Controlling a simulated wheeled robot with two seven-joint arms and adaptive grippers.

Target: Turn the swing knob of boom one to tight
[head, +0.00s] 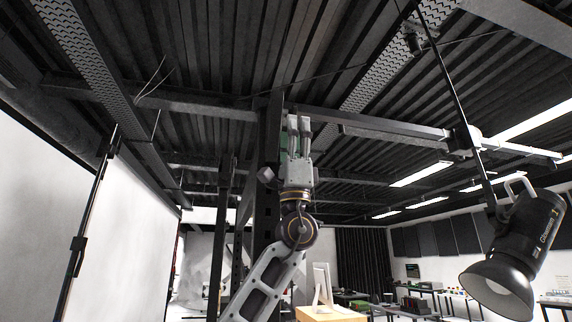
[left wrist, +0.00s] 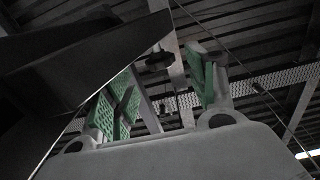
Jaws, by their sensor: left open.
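My left gripper (head: 298,124) is raised and points up in front of a dark upright post in the head view. Its green-padded fingers also show in the left wrist view (left wrist: 163,88), apart with nothing held between them. Beyond the fingers in the left wrist view is a small dark round part (left wrist: 158,61), which looks like a knob; it is apart from both pads. I cannot tell whether it is the swing knob of boom one or how tight it is. In the head view the gripper hides whatever is directly behind it. My right gripper is not in view.
A black studio lamp (head: 515,250) hangs at the right, near a slanting black pole (head: 446,80). A dark stand pole (head: 93,200) leans at the left. A large dark slab (left wrist: 70,75) fills the upper left of the wrist view. Low tables stand far back.

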